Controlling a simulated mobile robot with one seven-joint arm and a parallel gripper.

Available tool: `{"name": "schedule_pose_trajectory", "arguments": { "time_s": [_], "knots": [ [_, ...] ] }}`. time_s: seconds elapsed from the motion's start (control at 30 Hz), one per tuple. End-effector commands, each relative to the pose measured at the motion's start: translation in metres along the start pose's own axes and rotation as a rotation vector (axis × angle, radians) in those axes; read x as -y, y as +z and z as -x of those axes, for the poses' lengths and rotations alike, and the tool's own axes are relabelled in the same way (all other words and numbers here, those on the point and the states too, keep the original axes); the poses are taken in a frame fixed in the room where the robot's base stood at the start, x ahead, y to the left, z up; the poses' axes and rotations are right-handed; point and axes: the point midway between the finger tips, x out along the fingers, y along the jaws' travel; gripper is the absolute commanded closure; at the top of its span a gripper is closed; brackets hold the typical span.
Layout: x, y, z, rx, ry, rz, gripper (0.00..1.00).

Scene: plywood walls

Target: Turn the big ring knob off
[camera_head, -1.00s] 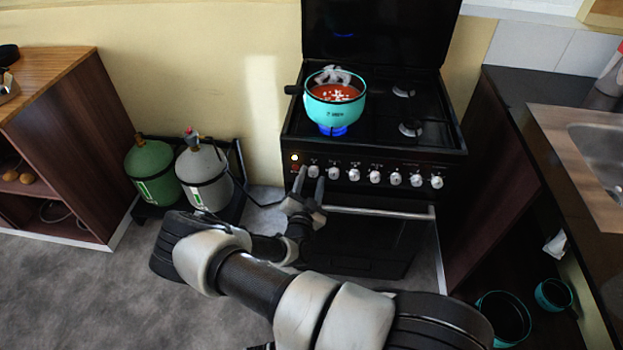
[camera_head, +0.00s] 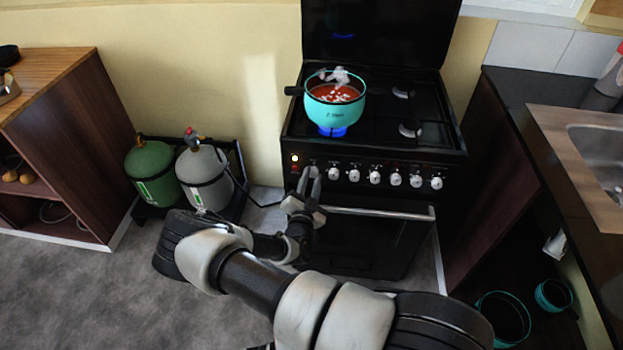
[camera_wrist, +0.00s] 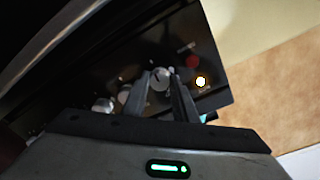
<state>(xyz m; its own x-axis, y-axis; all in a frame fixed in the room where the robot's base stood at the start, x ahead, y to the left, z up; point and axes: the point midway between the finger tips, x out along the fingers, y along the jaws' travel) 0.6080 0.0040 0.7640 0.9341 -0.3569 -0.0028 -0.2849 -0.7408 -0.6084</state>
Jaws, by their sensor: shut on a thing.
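The stove's front panel has a row of white knobs; other knobs such as this one (camera_head: 333,173) are free. My gripper (camera_head: 309,172) is at the leftmost knob, which the fingers mostly hide in the head view. In the wrist view my gripper (camera_wrist: 160,82) has one finger on each side of this knob (camera_wrist: 159,77), shut on it. A dark pointer line shows on the knob's face. A blue flame (camera_head: 333,131) burns under the teal pot (camera_head: 335,115) on the front left burner.
The pot holds red soup, with whitish steam above it. An oven handle (camera_head: 380,213) runs below the knobs. A lit round indicator (camera_head: 294,158) sits left of the held knob. Gas cylinders (camera_head: 203,178) stand on the floor at the left.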

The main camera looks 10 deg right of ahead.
Motion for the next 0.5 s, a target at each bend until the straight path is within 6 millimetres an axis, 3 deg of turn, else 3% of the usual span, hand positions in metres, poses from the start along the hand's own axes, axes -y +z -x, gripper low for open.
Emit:
{"name": "schedule_pose_trajectory", "arguments": {
  "time_s": [0.5],
  "knots": [
    [0.0017, -0.0019, 0.0003, 0.019, 0.012, -0.422, 0.97]
  ]
}}
